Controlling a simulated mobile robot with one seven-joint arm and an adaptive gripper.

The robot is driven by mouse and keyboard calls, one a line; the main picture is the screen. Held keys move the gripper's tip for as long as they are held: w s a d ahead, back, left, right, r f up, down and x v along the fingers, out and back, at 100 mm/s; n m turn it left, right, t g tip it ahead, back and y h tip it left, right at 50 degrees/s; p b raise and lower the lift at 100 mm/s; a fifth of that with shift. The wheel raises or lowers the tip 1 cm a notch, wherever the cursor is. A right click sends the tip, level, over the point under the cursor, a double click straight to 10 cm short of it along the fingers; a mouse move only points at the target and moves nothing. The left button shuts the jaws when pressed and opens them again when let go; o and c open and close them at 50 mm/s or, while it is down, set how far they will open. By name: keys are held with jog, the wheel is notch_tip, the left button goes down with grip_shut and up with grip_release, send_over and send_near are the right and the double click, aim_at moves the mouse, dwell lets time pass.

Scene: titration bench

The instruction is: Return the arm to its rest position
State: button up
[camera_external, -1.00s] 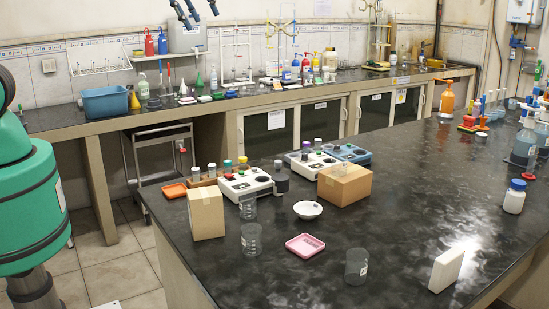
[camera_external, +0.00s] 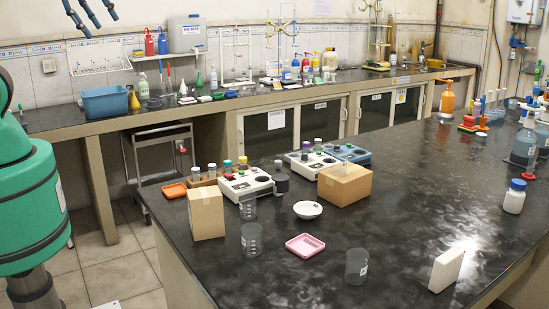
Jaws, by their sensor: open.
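My gripper (camera_external: 98,22) shows at the top left edge of the external view. Its dark blue fingers point down and are spread apart, with nothing between them. The rest of the hand is cut off by the top of the picture. It appears high up, in front of the tiled back wall and clear of the benches.
The black bench (camera_external: 400,225) holds two cardboard boxes (camera_external: 206,214), glass beakers (camera_external: 251,239), a white bowl (camera_external: 307,210), a pink tray (camera_external: 305,245), a white block (camera_external: 446,270) and a white bottle (camera_external: 514,197). A blue bin (camera_external: 105,102) stands on the back counter.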

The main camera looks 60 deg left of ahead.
jog(key=shift+s+a+f, duration=0.1)
jog(key=shift+s+f, duration=0.05)
jog(key=shift+s, duration=0.3)
notch_tip(320, 180, down, 11)
jog(key=b, duration=1.1)
jog(key=shift+f, duration=0.15)
